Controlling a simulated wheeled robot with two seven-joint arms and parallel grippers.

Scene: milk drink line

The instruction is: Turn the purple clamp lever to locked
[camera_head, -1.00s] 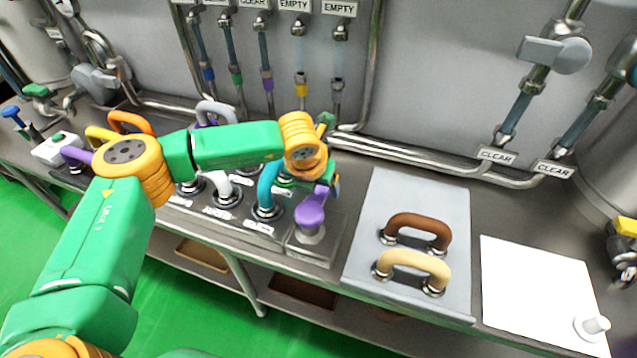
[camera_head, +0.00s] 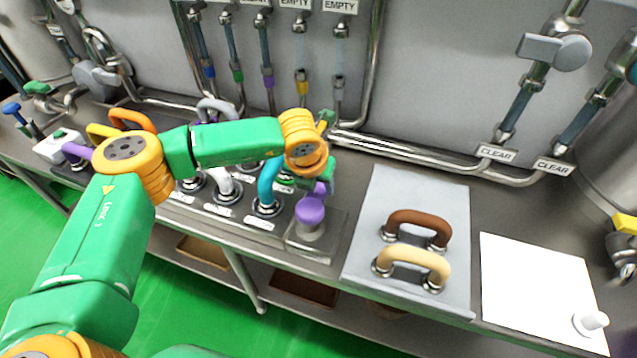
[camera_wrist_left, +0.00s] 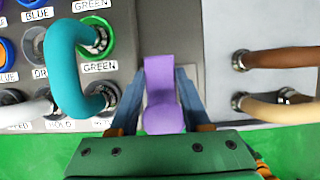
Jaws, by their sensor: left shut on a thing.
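The purple clamp lever (camera_head: 310,213) stands on a small grey metal block (camera_head: 331,240) at the front edge of the bench. Its arm runs back from a round hub toward my left gripper (camera_head: 326,186). In the left wrist view, the purple lever (camera_wrist_left: 160,85) runs up the middle, between the two blue-grey fingers of my left gripper (camera_wrist_left: 165,102). The gripper is shut on the lever; my wrist partly hides the contact in the head view. My right gripper is out of view.
Left of the lever is a panel of labelled ports with a teal hose loop (camera_head: 268,184) close to my gripper. Right of it, a grey plate (camera_head: 360,262) carries brown (camera_head: 420,220) and cream (camera_head: 415,260) loops. A white board (camera_head: 530,285) lies farther right. Pipes run behind.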

